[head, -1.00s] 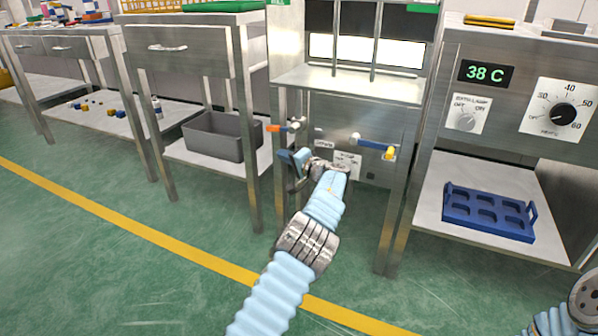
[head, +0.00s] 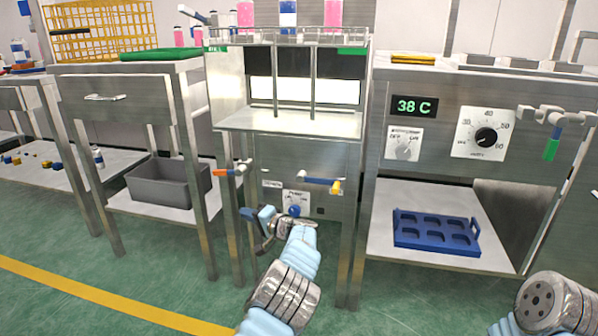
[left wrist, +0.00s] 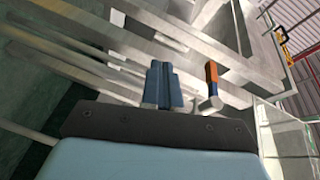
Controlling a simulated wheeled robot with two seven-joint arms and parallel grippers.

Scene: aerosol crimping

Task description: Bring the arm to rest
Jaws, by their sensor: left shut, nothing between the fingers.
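My left gripper (head: 258,217) has short blue fingers. It is in front of the steel cabinet (head: 345,215) in the middle, low and left of the small blue knob (head: 294,211). Its fingers are shut together with nothing between them, as the left wrist view (left wrist: 162,84) also shows. My left arm (head: 285,290) reaches up from the bottom of the head view. My right arm (head: 555,303) shows only as a grey joint and pale blue sleeve at the bottom right. Its gripper is outside the picture.
An orange-handled valve (head: 230,172) juts out just above my left gripper; it also shows right of the fingers in the left wrist view (left wrist: 211,78). A blue-and-yellow handle (head: 321,183) is further right. A grey bin (head: 168,184) and blue tray (head: 436,231) stand on lower shelves.

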